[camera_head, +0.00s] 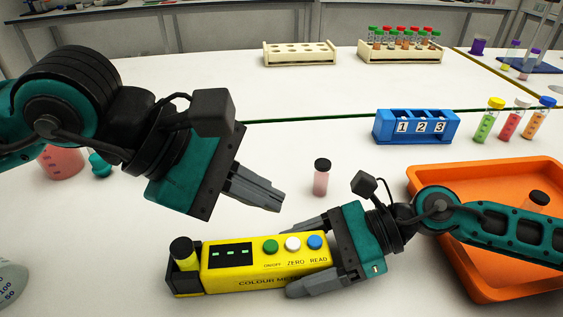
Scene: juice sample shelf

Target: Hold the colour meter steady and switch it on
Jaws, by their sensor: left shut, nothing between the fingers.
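The yellow colour meter (222,277) lies on the white table at the front centre. Its dark display (231,254) shows small green dashes. On its top are a green ON/OFF button (270,246), a white ZERO button (292,244) and a blue READ button (314,242). A dark-capped vial (183,255) stands in its left end. My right gripper (300,257) is shut on the meter's right end, one finger behind and one in front. My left gripper (275,203) is shut and empty, above and behind the green button, apart from it.
A dark-capped pink vial (321,178) stands behind the meter. A blue numbered rack (415,127) and several coloured vials stand farther back right. An orange tray (452,282) lies under my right arm. Wooden racks (300,54) stand at the back. A beaker edge (10,288) shows front left.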

